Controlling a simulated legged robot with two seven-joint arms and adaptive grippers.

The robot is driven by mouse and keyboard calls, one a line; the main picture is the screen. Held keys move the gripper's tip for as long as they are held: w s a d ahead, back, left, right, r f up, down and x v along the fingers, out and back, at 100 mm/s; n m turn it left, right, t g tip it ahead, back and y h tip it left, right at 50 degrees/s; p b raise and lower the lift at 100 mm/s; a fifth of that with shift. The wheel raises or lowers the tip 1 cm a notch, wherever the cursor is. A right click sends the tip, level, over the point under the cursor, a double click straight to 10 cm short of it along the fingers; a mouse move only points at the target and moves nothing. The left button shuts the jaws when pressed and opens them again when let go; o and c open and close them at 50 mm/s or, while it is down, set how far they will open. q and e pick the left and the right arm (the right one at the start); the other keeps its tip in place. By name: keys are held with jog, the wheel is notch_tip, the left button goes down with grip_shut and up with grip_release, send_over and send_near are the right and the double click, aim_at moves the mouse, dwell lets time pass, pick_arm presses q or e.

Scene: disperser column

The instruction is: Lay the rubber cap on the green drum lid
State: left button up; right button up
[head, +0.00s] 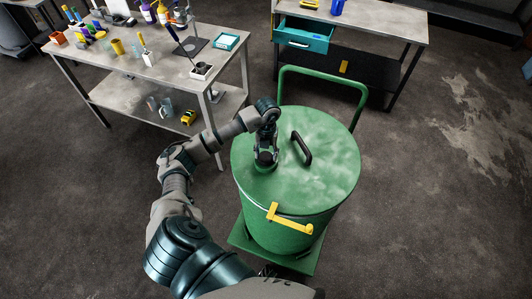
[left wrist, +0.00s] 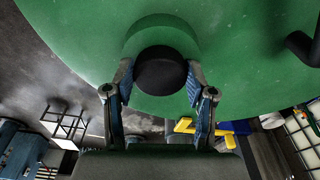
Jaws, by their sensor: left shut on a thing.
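The green drum lid (head: 325,165) lies on top of a green drum (head: 272,226), with a black handle (head: 301,147) on it. My left gripper (head: 265,163) points down over the left part of the lid. In the left wrist view its two fingers stand on either side of the black rubber cap (left wrist: 160,70) and are shut on it. The green lid (left wrist: 235,65) fills the background behind the cap, with a darker round patch around the cap. I cannot tell whether the cap touches the lid. My right gripper is not in view.
The drum stands on a green cart with a tubular handle (head: 322,72); a yellow clamp lever (head: 290,219) is on the drum's front. A cluttered workbench (head: 140,62) is at the left, and another bench (head: 375,25) with a teal drawer (head: 303,40) is behind. The floor at right is clear.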

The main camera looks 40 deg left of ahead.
pick_arm(q)
jog(key=o, duration=1.2)
jog(key=shift+c, duration=0.2)
jog(key=shift+r+p, duration=0.35)
jog(key=shift+r, duration=0.1)
notch_tip(320, 180, up, 12)
jog(key=w, duration=0.1)
jog(key=shift+w+a+p, duration=0.15)
jog(key=shift+a+p, duration=0.15)
jog(key=shift+p, duration=0.05)
